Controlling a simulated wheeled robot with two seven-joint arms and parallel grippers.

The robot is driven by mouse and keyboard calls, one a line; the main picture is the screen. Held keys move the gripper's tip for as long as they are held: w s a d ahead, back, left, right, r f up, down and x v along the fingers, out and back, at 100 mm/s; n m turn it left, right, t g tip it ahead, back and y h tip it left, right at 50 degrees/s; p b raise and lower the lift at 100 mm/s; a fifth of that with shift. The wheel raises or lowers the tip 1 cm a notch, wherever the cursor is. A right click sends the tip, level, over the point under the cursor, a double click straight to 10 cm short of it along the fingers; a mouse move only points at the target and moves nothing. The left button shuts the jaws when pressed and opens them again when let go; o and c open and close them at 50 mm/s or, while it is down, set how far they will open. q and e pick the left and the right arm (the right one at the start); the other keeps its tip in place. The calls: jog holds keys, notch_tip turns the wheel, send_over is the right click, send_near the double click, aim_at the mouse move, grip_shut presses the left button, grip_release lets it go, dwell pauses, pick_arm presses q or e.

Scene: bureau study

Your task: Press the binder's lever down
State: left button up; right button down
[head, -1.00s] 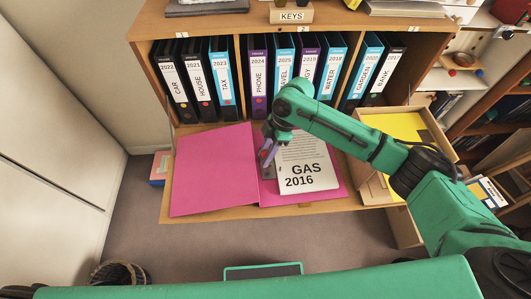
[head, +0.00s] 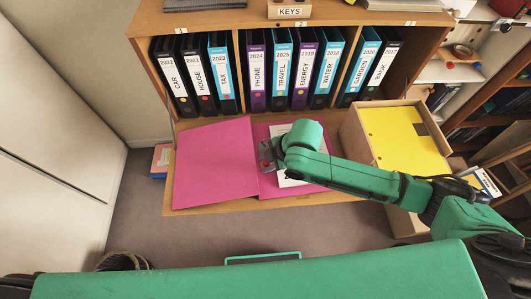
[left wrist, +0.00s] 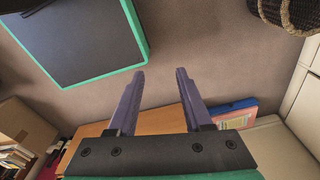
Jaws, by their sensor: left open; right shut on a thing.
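The open pink binder (head: 215,165) lies flat on the lowered desk board, its left cover bare. White papers (head: 288,183) lie on its right half, mostly hidden behind my right arm. My right gripper (head: 267,157) is at the binder's metal mechanism near the middle fold, shut on what appears to be the lever. The lever itself is small and largely hidden by the gripper and wrist. My left gripper (left wrist: 160,88) shows only in the left wrist view, open and empty, its two purple fingers apart above the floor.
A row of labelled binders (head: 279,70) stands in the shelf behind. An open cardboard box (head: 375,155) with a yellow sheet stands right of the binder, under my right forearm. A dark wicker basket (head: 122,262) is on the floor at lower left.

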jog(key=shift+s+f+n+t+b, duration=0.3)
jog(key=shift+s+f+t+b, duration=0.3)
jog(key=shift+s+f+t, duration=0.35)
jog(key=shift+w, duration=0.1)
